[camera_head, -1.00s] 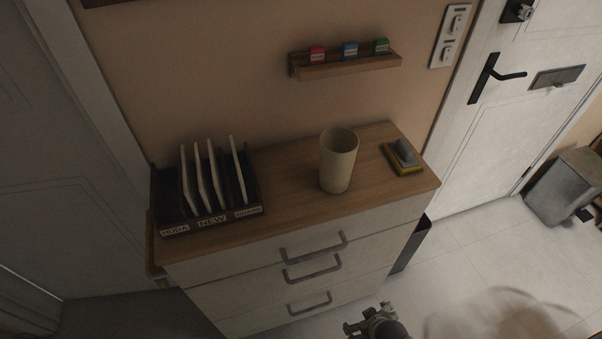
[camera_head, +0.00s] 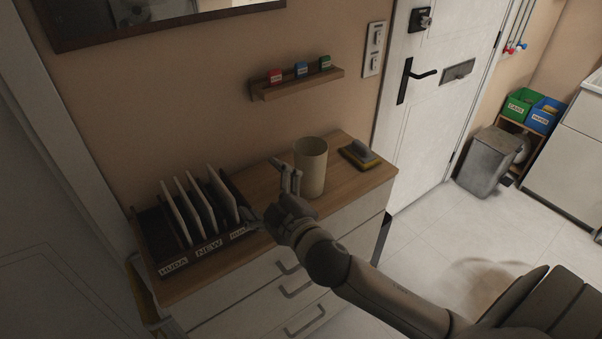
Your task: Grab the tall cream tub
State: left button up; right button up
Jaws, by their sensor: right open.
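The tall cream tub (camera_head: 312,168) stands upright on the wooden top of the drawer cabinet (camera_head: 353,184), with its open mouth facing up. My right gripper (camera_head: 269,189) is over the cabinet top, just left of the tub. Its fingers are spread and nothing shows between them. One finger appears close to the tub's left side; I cannot tell whether it touches. My right arm comes in from the lower right and passes in front of the drawers. My left gripper is not in view.
A dark rack (camera_head: 156,233) with upright white panels stands left of the gripper. A yellow and grey brush-like item (camera_head: 358,155) lies right of the tub. A small wall shelf (camera_head: 300,83) with coloured blocks hangs above. A grey bin (camera_head: 487,160) stands beyond the door.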

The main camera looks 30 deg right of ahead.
jog(key=w+a+r+n+t+y, duration=0.2)
jog(key=a+r+n+y, duration=0.4)
jog(key=r+n+y, duration=0.35)
jog(key=n+g+h+p, duration=0.1)
jog(key=n+g+h, duration=0.7)
jog(key=n+g, duration=0.85)
send_near(311, 152)
jog(key=s+a+f+n+t, duration=0.2)
jog(key=s+a+n+t, duration=0.1)
jog(key=s+t, duration=0.1)
jog(key=shift+w+a+f+g+p, duration=0.2)
jog(key=shift+w+f+g+p, duration=0.05)
jog(key=shift+w+f+p, duration=0.3)
jog(key=p+x, duration=0.1)
jog(key=x, duration=0.2)
jog(key=shift+w+p, duration=0.2)
jog(key=shift+p, duration=0.15)
jog(key=shift+w+f, duration=0.3)
jog(key=shift+f, duration=0.2)
jog(key=shift+s, duration=0.1)
jog(key=shift+c, duration=1.3)
jog(key=c, duration=0.9)
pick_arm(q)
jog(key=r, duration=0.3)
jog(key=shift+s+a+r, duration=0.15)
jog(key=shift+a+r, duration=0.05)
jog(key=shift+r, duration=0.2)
pick_arm(e)
jog(key=shift+c, duration=0.5)
